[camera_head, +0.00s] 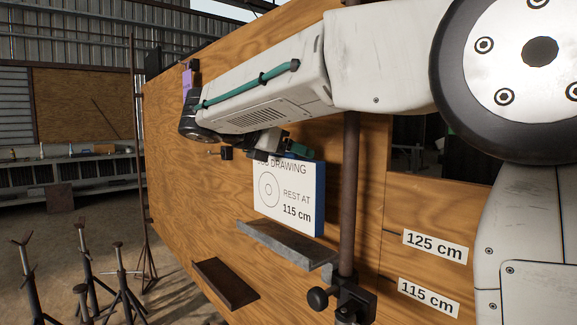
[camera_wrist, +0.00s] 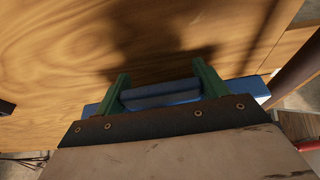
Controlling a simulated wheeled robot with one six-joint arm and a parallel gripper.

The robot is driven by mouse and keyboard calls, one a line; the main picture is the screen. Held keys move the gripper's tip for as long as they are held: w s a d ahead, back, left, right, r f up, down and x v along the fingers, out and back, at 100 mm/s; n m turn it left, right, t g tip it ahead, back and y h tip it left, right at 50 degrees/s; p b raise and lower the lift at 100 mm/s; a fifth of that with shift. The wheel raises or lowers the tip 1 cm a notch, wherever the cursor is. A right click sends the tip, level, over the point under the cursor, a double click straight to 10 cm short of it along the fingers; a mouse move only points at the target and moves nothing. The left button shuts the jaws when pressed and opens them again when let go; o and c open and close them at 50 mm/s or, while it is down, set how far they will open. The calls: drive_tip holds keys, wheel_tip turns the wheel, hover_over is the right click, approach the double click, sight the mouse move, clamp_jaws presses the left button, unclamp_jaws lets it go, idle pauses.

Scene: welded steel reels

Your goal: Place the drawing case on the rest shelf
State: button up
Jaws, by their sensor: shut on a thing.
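The drawing case (camera_head: 285,198) is a flat blue case with a white face reading "JOB DRAWING, REST AT 115 cm". It hangs roughly upright under my gripper (camera_head: 279,150). In the wrist view, the green fingers of my gripper (camera_wrist: 161,84) are shut on the case's blue handle (camera_wrist: 160,95); parts of the blue case (camera_wrist: 240,87) show beyond the dark palm. A grey ledge (camera_head: 285,243), apparently the rest shelf, is just below the case, beside a rusty post. I cannot tell whether the case touches it.
The brown post (camera_head: 349,190) with a clamp and knob (camera_head: 345,300) stands right of the case. The plywood wall (camera_head: 170,150) is close behind. A second dark ledge (camera_head: 225,283) sits lower left. Labels read 125 cm (camera_head: 435,246) and 115 cm (camera_head: 429,297). Several stands (camera_head: 90,280) are at left.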

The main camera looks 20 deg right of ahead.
drive_tip(key=shift+f, duration=1.85)
drive_tip(key=o, duration=1.8)
drive_tip(key=shift+r, duration=0.1)
drive_tip(key=shift+a+r, duration=0.15)
drive_tip(key=shift+a, duration=0.05)
approach(279, 161)
drive_tip(key=shift+w+d, duration=0.1)
drive_tip(key=shift+d, duration=0.35)
